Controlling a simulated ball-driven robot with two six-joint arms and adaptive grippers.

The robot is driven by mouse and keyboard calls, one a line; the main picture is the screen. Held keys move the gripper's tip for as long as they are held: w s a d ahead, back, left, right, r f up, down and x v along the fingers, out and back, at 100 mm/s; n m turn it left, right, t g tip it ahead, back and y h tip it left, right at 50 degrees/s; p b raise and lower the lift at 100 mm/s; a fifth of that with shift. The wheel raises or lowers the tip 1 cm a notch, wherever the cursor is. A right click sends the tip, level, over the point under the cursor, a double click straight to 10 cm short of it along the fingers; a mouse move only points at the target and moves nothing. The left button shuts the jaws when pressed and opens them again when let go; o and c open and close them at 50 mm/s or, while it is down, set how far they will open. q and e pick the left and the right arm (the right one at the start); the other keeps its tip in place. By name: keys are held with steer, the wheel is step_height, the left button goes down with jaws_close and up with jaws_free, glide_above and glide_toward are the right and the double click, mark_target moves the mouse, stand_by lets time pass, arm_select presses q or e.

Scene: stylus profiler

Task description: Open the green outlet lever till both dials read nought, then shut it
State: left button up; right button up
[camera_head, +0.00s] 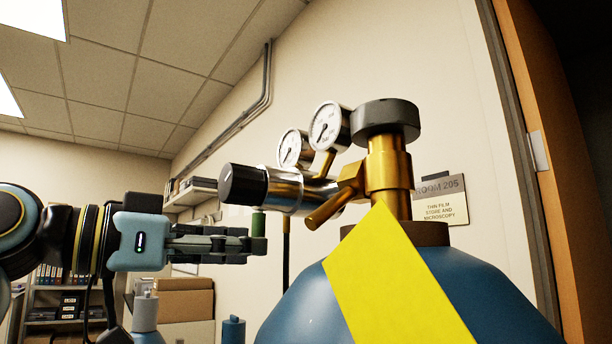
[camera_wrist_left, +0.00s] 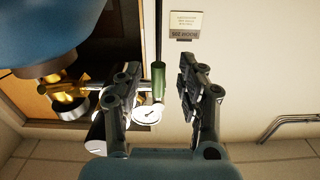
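The green outlet lever (camera_head: 258,222) hangs below the brass-and-chrome regulator (camera_head: 289,190), beside its black knob. My left gripper (camera_head: 257,245) is at the lever. In the left wrist view the lever (camera_wrist_left: 158,80) stands between the two open fingers (camera_wrist_left: 160,78), with gaps showing on both sides. Whether either finger touches it I cannot tell. Two white round dials, the left (camera_head: 291,149) and the right (camera_head: 326,125), sit on top of the regulator. Their needles seem to point to the lower left, but the figures are too small to read. My right gripper is not in view.
The blue gas cylinder (camera_head: 300,305) with a yellow label (camera_head: 390,275) and a dark handwheel (camera_head: 385,117) stands right of my gripper. Behind are cardboard boxes (camera_head: 186,300), shelves (camera_head: 68,300), a wall sign (camera_head: 440,200) and an orange door frame (camera_head: 550,150).

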arm_select(q)
steer(key=b+v, duration=0.1)
steer(key=v, duration=0.5)
steer(key=shift+s+a, duration=0.25)
steer(key=v, duration=0.7)
stand_by(0.5)
steer(key=shift+s+a, duration=0.1)
steer(key=shift+a, duration=0.05)
